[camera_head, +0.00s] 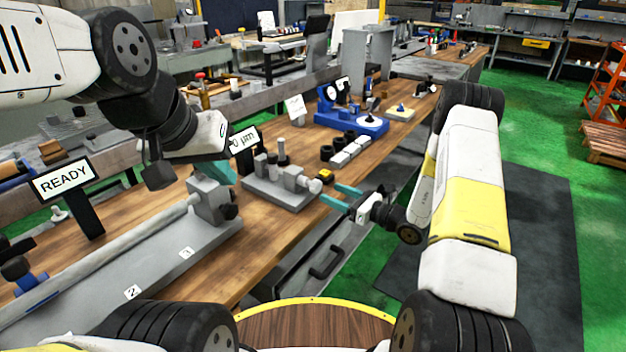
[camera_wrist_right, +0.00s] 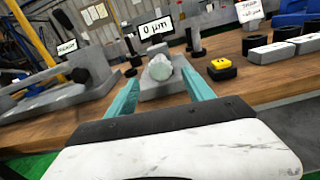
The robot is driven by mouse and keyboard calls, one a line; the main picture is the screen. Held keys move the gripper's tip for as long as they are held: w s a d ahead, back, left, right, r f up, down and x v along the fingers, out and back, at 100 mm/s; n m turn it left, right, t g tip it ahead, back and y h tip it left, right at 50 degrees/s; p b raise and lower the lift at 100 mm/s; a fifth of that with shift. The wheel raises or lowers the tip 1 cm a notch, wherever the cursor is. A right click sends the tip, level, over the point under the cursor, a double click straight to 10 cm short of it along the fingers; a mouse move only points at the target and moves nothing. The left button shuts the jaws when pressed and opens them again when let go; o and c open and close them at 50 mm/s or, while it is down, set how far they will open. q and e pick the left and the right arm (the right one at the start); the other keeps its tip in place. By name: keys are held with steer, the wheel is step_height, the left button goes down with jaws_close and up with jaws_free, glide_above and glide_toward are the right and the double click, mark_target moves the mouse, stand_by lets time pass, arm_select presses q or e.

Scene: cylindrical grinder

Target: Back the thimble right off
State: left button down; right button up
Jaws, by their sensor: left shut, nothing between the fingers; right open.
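A display reading "0 µm" (camera_wrist_right: 155,27) stands behind the fixture. A yellow-topped black button box (camera_wrist_right: 221,67) sits just right of it. A long grey bed (camera_head: 150,262) with a READY sign (camera_head: 61,181) lies left. Blue equipment (camera_head: 350,121) stands further back.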

mark_target(319, 188)
steer(key=x, duration=0.7)
steer(key=shift+w+a, duration=0.2)
steer(key=shift+a, duration=0.1)
steer(key=shift+c, duration=0.4)
jaws_close()
